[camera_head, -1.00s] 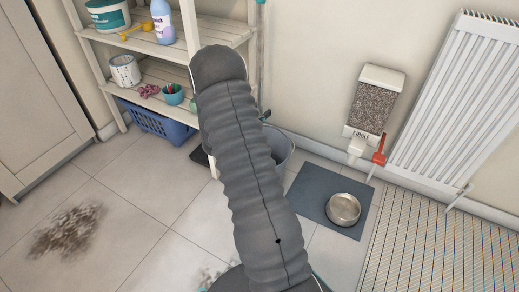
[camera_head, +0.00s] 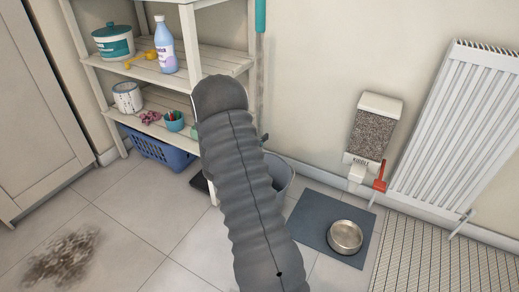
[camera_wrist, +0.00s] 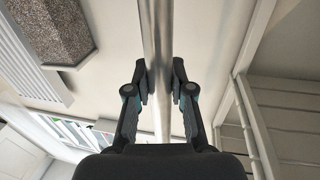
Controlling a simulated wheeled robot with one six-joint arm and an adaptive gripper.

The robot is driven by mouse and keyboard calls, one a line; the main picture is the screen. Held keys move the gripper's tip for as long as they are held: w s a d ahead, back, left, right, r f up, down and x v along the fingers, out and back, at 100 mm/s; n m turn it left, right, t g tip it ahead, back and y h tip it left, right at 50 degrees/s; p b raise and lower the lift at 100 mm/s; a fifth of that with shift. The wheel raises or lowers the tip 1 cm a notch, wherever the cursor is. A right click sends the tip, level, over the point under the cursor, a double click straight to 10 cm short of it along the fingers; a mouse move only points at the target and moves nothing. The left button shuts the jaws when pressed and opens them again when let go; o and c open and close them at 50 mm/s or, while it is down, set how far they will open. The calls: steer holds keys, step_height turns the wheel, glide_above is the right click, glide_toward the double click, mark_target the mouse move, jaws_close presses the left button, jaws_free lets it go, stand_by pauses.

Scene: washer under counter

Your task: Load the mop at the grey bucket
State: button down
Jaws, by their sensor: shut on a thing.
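In the wrist view my gripper (camera_wrist: 160,76) is shut on a shiny metal pole, the mop handle (camera_wrist: 157,25), which runs up between the two fingers. In the head view the handle's teal upper end (camera_head: 260,15) stands upright beside the shelf's right post. The grey bucket (camera_head: 281,172) stands on the floor by the wall, partly hidden behind my arm. The mop head is not visible. My gripper is mostly hidden behind my arm in the head view, so I cannot tell where the mop head is relative to the bucket.
A wooden shelf (camera_head: 190,78) with bottles and pots stands left of the bucket, with a blue basket (camera_head: 158,147) below. Right are a dark mat (camera_head: 314,222) with a metal bowl (camera_head: 345,237), a kibble dispenser (camera_head: 373,130) and a radiator (camera_head: 455,125). A dirty stain (camera_head: 62,258) marks open floor.

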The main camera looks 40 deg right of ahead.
mark_target(258, 124)
step_height(258, 124, up, 9)
steer(key=shift+f+p, duration=0.1)
steer(key=shift+p, duration=0.35)
step_height(258, 124, down, 6)
steer(key=b, duration=0.4)
steer(key=shift+f, duration=1.8)
stand_by(1.4)
steer(key=shift+r+p, duration=0.2)
steer(key=shift+p, duration=0.2)
steer(key=shift+r+p, duration=1.9)
steer(key=shift+r, duration=1.5)
